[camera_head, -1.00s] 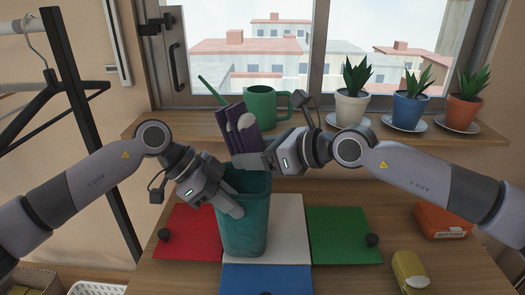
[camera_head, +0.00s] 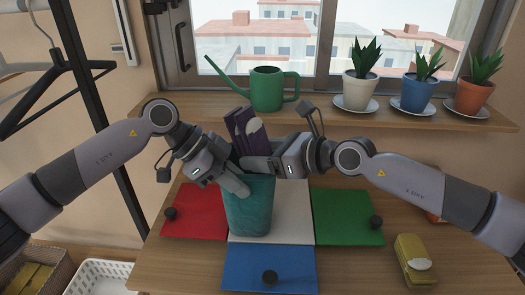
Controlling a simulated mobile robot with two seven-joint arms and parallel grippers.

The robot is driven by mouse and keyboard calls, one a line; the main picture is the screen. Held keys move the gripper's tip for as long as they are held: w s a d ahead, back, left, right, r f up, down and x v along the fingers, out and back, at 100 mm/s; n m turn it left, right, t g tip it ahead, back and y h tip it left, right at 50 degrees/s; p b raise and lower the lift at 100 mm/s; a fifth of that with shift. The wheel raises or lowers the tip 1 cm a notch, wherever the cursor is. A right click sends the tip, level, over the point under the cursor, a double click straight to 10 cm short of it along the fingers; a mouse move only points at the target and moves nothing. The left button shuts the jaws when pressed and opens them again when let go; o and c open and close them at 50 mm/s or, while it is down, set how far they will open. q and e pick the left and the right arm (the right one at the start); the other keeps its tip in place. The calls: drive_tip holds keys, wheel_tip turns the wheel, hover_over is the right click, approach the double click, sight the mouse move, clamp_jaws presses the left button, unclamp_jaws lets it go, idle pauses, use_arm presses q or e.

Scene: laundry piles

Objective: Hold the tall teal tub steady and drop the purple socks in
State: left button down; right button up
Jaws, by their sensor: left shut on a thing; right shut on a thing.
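The tall teal tub (camera_head: 250,212) stands upright on the white mat of the table. My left gripper (camera_head: 236,188) is shut on the tub's rim at its left side. The purple socks (camera_head: 240,130) stick up above the tub's mouth, with a pale patch on their right side. My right gripper (camera_head: 256,163) is shut on the socks, just over the rim. The lower end of the socks is hidden behind my grippers and the rim, so I cannot tell how far they reach into the tub.
Red (camera_head: 195,210), green (camera_head: 345,217) and blue (camera_head: 268,268) panels with dark knobs surround the tub. A yellow case (camera_head: 414,260) lies at the right. Behind, a sill holds a green watering can (camera_head: 267,90) and potted plants (camera_head: 361,82). A white basket (camera_head: 98,277) is at lower left.

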use_arm(q)
drive_tip(key=shift+s, duration=0.1)
use_arm(e)
drive_tip(key=shift+s+d+f, duration=0.1)
drive_tip(key=shift+d+f, duration=0.05)
drive_tip(key=shift+f, duration=0.8)
drive_tip(key=o, duration=1.1)
use_arm(q)
drive_tip(key=shift+r, duration=0.1)
use_arm(e)
drive_tip(key=shift+d, duration=0.1)
drive_tip(key=shift+s+d+r, duration=0.15)
drive_tip(key=shift+d+r, duration=0.3)
drive_tip(key=shift+r, duration=0.3)
drive_tip(key=shift+s+d+r, duration=0.1)
drive_tip(key=shift+d+r, duration=0.35)
drive_tip(key=shift+r, duration=0.25)
drive_tip(key=shift+s+d+r, duration=0.25)
drive_tip(key=shift+d+r, duration=0.1)
drive_tip(key=shift+r, duration=0.4)
drive_tip(key=shift+s+d+r, duration=0.25)
drive_tip(key=shift+d+r, duration=0.05)
drive_tip(key=shift+r, duration=0.45)
drive_tip(key=shift+s+d+r, duration=0.25)
drive_tip(key=shift+d+r, duration=0.1)
drive_tip(key=shift+r, duration=0.4)
